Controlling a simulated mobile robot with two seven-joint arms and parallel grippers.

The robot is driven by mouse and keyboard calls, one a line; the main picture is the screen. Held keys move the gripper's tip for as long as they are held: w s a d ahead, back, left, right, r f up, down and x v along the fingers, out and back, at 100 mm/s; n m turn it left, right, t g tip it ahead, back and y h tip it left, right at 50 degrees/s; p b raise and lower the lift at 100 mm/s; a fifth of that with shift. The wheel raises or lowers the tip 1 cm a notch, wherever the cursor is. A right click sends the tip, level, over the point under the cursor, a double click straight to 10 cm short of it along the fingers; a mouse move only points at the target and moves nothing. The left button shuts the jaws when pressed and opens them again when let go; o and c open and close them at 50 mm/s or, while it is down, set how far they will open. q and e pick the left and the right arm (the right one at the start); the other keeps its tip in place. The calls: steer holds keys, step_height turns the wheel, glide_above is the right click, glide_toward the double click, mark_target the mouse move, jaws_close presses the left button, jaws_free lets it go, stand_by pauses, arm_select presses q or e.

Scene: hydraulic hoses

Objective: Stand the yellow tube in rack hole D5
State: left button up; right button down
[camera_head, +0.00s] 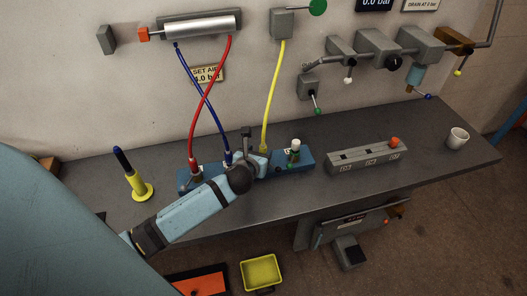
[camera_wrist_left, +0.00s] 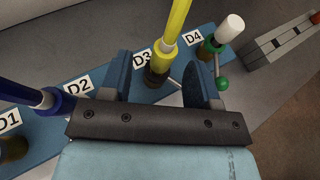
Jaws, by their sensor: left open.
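The yellow tube (camera_head: 271,95) hangs from a grey wall box down to the blue rack (camera_head: 306,161). In the left wrist view the yellow tube (camera_wrist_left: 176,25) ends in a dark fitting beside the D3 label (camera_wrist_left: 142,57). My left gripper (camera_head: 254,156) is open over the rack. In its wrist view the two fingers (camera_wrist_left: 161,82) stand apart, on either side of the fitting's base in the picture; I cannot tell whether they touch it. Labels D1 to D4 show there; no D5 label is readable. My right gripper is not in view.
Red (camera_head: 208,105) and blue (camera_head: 197,85) hoses cross down to the rack, left of the yellow tube. A white-topped valve (camera_wrist_left: 230,28) with a green knob stands by D4.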

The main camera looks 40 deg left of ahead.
mark_target(265, 147)
arm_select(q)
steer(key=shift+p+x, duration=0.4)
steer(key=shift+x, duration=2.3)
steer(key=shift+d+r, duration=0.15)
steer(key=c, duration=1)
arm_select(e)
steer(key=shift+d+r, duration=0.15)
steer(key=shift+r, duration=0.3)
arm_select(q)
steer(key=shift+r, duration=0.1)
